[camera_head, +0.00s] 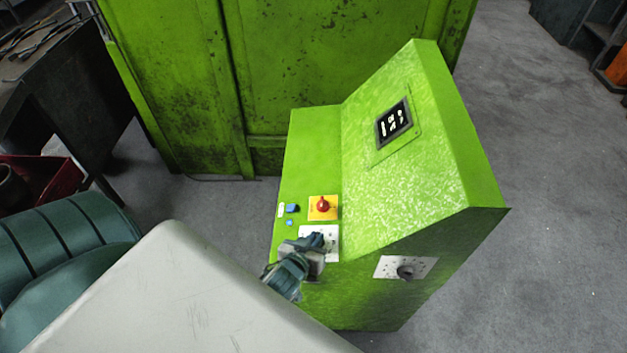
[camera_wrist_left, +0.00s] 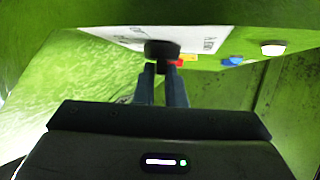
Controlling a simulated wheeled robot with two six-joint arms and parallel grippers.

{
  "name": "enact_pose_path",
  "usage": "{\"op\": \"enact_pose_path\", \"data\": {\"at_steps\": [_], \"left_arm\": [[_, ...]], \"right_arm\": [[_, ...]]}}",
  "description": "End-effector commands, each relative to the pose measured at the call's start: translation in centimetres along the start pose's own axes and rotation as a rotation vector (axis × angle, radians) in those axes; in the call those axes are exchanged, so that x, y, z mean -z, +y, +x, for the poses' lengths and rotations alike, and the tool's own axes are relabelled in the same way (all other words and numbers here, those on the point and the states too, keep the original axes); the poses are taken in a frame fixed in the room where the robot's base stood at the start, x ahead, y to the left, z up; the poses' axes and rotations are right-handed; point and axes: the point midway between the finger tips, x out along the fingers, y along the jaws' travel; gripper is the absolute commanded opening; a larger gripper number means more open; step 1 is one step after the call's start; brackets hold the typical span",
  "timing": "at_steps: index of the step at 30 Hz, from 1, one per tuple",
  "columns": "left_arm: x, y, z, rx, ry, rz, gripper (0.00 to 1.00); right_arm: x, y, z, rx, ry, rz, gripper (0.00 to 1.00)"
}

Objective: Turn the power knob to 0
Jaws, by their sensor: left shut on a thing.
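A black knob (camera_wrist_left: 162,48) sits on a white plate (camera_wrist_left: 205,38) with dark lettering, too blurred to read, in the left wrist view. My left gripper (camera_wrist_left: 163,70) is shut on this knob, its two fingers close together at it. In the head view my left gripper (camera_head: 316,241) is at the white plate (camera_head: 331,232) on the low ledge of the green console (camera_head: 430,185), and it hides most of the knob. The knob's pointer setting cannot be read. My right gripper is not in view.
A dark display (camera_head: 393,122) is on the sloped face. Another plate with a round fitting (camera_head: 405,271) is on the console's side.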

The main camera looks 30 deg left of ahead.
Motion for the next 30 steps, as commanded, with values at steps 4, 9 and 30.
{"op": "enact_pose_path", "data": {"at_steps": [4,9,30], "left_arm": [[-0.5,0.1,0.2,0.052,-0.002,-0.033,0.00],[-0.4,0.1,0.1,0.096,-0.002,-0.057,0.00],[-0.2,0.1,0.0,0.131,-0.003,-0.075,0.20]], "right_arm": [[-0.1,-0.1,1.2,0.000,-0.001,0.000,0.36],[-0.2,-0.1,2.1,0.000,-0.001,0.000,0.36],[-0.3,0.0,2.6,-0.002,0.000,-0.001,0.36]]}}
